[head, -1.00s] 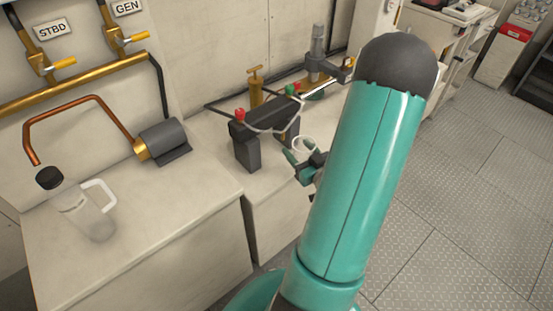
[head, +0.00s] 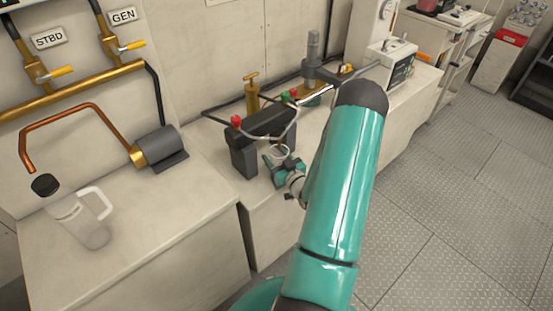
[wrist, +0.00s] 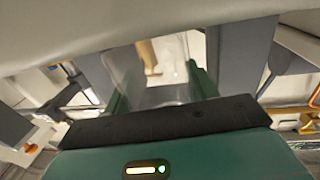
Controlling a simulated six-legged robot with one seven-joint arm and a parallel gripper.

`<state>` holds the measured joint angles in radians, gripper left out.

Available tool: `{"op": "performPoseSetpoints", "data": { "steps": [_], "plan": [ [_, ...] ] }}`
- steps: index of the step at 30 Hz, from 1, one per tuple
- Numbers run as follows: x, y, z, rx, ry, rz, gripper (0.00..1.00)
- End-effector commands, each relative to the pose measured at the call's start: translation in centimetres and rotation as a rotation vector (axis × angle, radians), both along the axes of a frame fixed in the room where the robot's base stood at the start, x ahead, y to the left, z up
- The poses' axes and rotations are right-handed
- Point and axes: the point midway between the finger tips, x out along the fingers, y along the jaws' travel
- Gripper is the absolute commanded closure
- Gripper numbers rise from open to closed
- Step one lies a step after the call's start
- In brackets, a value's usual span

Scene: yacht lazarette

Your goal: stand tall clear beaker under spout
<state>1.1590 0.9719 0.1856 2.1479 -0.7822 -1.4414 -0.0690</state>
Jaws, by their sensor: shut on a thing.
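My gripper (head: 283,168) is shut on a tall clear beaker, whose pale rim (head: 280,152) shows just above the fingers in the head view. In the wrist view the see-through beaker wall (wrist: 125,75) stands between the green fingers. It is held beside a dark stand on the middle counter; whether its base touches anything is hidden. The spout is the down-turned end of a copper pipe (head: 62,111) at the left.
The dark stand (head: 262,128) with red and green knobs is close by my gripper. A grey motor (head: 160,147) sits at the pipe's base. The left counter (head: 160,220) is bare right of the jug. A brass pump (head: 252,95) stands behind the stand.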

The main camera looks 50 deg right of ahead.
Motion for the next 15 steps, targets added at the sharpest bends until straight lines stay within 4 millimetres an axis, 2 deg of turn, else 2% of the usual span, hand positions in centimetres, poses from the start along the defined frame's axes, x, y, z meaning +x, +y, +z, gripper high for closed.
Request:
{"op": "performPoseSetpoints", "data": {
  "steps": [3, 14, 15],
  "plan": [
    [-0.02, -0.02, -0.83, -0.001, -0.002, 0.000, 0.68],
    [-0.04, 0.00, -1.20, 0.000, -0.001, 0.000, 0.68],
    [-0.04, -0.01, -1.15, -0.001, -0.001, 0.000, 0.35]
  ]
}}
